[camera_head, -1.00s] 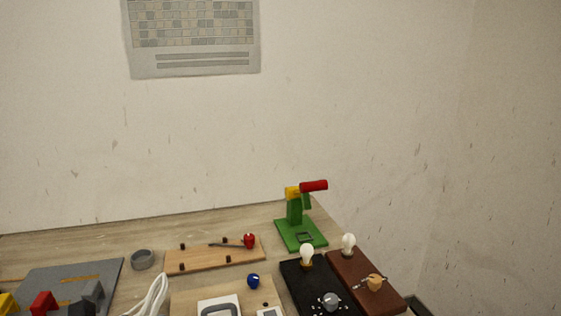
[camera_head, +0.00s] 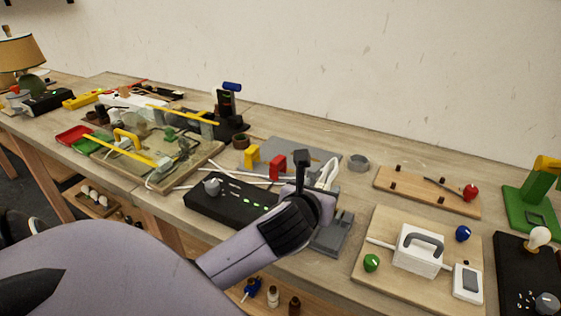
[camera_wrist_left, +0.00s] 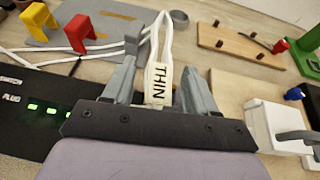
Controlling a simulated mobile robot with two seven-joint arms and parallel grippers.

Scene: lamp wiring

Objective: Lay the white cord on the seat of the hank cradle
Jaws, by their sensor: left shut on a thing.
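My left gripper (camera_head: 312,188) is over the bench behind the black switch box, shut on the white cord (camera_head: 328,173). In the left wrist view, the cord (camera_wrist_left: 165,38) forms an upright loop with a tag reading THIN between the fingers (camera_wrist_left: 160,85). White strands run left from it past the red bracket. A grey slotted block (camera_head: 334,236) lies just in front of the gripper and is partly hidden by it; I cannot tell whether it is the hank cradle. My right gripper is not in view.
The grey plate (camera_head: 292,150) with yellow (camera_head: 251,158) and red brackets (camera_head: 277,165) lies behind the gripper. The black box (camera_head: 225,201) is left of it; a wooden board with a white handled box (camera_head: 418,252) is right. A grey ring (camera_head: 358,162) lies on bare bench.

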